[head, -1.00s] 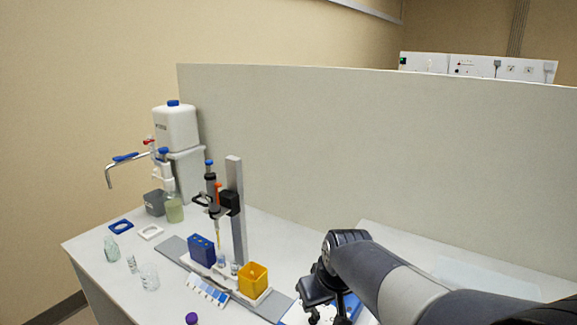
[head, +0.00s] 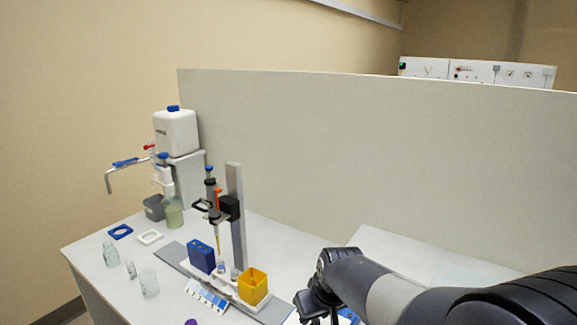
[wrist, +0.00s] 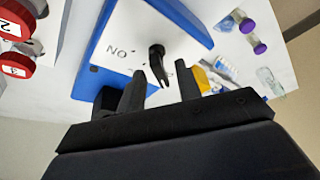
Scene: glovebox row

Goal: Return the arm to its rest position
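My arm (head: 390,293) reaches in from the lower right in the head view, its wrist low over the front of the bench. In the wrist view my gripper (wrist: 160,85) shows two dark fingers spread apart with nothing between them. Beyond the fingers is a blue and white panel (wrist: 115,38) with the letters "NO" and a black lever-like part (wrist: 157,60). I cannot tell whether the gripper touches the panel. In the head view the fingertips are cut off or hidden at the bottom edge.
A pipette stand (head: 236,215) with a yellow box (head: 253,286) and a blue rack (head: 201,256) stands left of my arm. A dispenser bottle (head: 176,132) and glassware are farther left. A grey partition (head: 330,160) runs behind. Red numbered caps (wrist: 15,65) show in the wrist view.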

